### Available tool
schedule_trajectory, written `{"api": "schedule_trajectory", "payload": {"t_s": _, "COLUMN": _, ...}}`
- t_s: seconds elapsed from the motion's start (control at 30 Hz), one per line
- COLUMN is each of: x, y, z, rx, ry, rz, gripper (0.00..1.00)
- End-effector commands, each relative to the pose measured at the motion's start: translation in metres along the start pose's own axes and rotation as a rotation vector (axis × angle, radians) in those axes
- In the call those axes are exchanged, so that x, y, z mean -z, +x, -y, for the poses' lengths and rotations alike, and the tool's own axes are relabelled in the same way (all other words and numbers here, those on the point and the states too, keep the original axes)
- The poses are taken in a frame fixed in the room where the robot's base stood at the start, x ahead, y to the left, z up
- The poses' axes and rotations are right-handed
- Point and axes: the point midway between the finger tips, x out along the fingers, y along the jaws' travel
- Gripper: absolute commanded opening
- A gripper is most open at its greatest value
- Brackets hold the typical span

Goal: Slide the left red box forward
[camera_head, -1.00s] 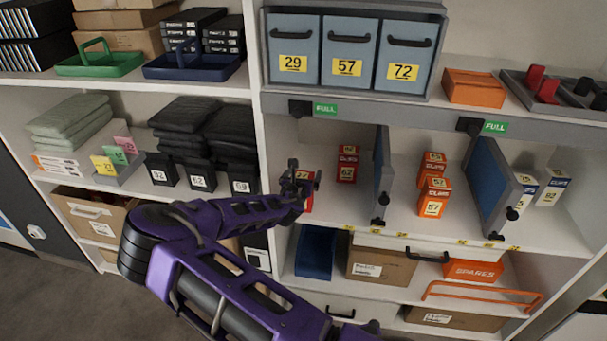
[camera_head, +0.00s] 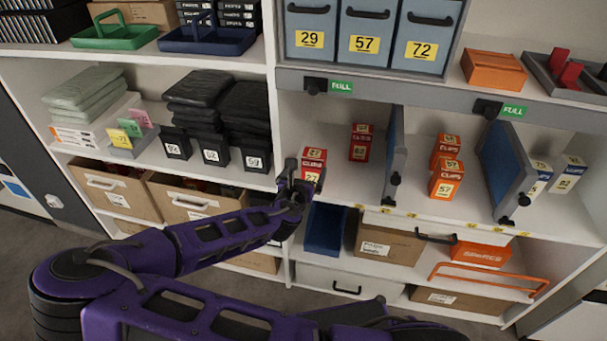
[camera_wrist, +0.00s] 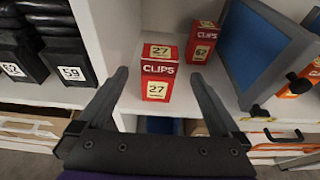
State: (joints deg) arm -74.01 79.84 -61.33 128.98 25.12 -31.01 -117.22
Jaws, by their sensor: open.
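The left red box (camera_head: 314,167), labelled 27 and CLIPS, stands upright near the front edge of the left shelf bay. In the wrist view the red box (camera_wrist: 158,75) sits ahead, between the lines of my two open fingers. My gripper (camera_head: 296,180) is at the shelf's front edge, just left of and in front of the box. It is open and empty in the wrist view (camera_wrist: 160,95); whether a finger touches the box I cannot tell. A second red box (camera_head: 359,143), labelled 62, stands farther back to the right and also shows in the wrist view (camera_wrist: 202,42).
A blue divider panel (camera_head: 395,150) stands right of the red boxes, with orange boxes (camera_head: 447,178) beyond it. A white upright wall (camera_wrist: 108,35) bounds the bay on the left. Below are a blue bin (camera_head: 325,230) and a cardboard box (camera_head: 385,245). Shelf space behind the box is clear.

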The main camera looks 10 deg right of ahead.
Motion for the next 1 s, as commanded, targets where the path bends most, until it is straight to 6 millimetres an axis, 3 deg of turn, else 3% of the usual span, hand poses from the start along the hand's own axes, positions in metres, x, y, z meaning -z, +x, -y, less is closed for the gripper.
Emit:
{"api": "schedule_trajectory", "payload": {"t_s": 0.23, "x": 0.000, "y": -0.025, "z": 0.000, "rx": 0.001, "ry": 0.000, "rz": 0.000, "gripper": 1.00}}
{"api": "schedule_trajectory", "payload": {"t_s": 0.83, "x": -0.001, "y": -0.028, "z": -0.001, "rx": -0.001, "ry": 0.007, "rz": 0.000, "gripper": 1.00}}
{"api": "schedule_trajectory", "payload": {"t_s": 0.93, "x": -0.008, "y": -0.026, "z": -0.014, "rx": -0.024, "ry": 0.077, "rz": 0.004, "gripper": 1.00}}
{"api": "schedule_trajectory", "payload": {"t_s": 1.0, "x": -0.021, "y": -0.024, "z": -0.033, "rx": -0.060, "ry": 0.188, "rz": 0.010, "gripper": 1.00}}
